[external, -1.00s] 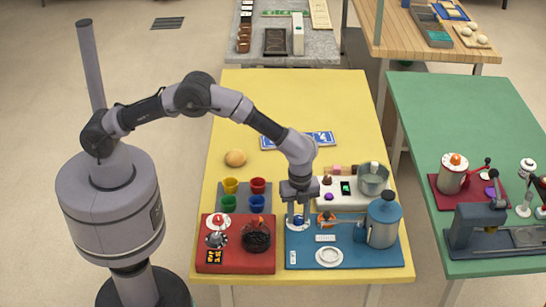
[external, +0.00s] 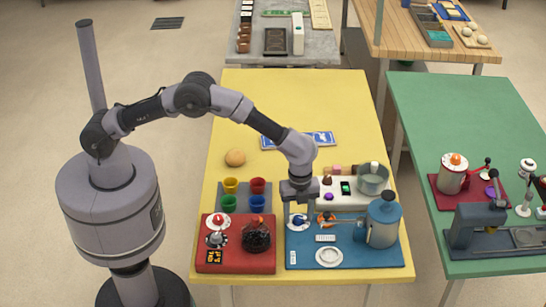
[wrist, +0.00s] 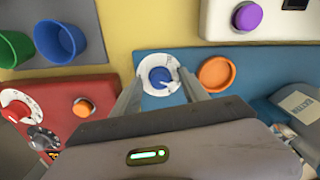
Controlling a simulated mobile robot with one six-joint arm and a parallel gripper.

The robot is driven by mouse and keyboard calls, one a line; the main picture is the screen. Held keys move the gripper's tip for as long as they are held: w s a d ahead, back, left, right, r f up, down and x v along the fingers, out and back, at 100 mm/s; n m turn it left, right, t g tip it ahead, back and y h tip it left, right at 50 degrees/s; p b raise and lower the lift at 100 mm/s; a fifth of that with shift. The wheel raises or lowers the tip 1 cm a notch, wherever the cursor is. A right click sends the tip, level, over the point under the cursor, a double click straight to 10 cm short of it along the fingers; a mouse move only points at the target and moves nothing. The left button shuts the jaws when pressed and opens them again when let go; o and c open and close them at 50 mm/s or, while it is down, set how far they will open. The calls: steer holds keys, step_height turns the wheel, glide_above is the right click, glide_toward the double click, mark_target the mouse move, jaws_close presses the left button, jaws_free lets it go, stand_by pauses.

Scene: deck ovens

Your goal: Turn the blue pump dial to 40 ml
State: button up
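The blue pump dial (external: 298,222) is a round blue knob on a white disc, at the left of the blue board (external: 340,264) on the yellow table. In the wrist view the blue knob (wrist: 160,77) shows with a pale pointer at its right side; the scale marks are too small to read. My gripper (external: 299,216) points down over the dial. In the wrist view its two fingers (wrist: 159,82) stand on either side of the knob, with a visible gap at each side. A blue-lidded grey pump tank (external: 382,222) stands at the board's right.
An orange round button (wrist: 216,74) is just right of the dial. A red board (external: 235,263) with a red dial and dark jar lies left. Several coloured cups (external: 231,185) stand behind it. A white panel (external: 328,202) with a purple button and a pot is behind the blue board.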

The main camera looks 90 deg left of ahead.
mark_target(298, 217)
steer(key=shift+r, duration=0.1)
step_height(298, 217, up, 17)
steer(key=p, duration=0.6)
steer(key=shift+r, duration=0.1)
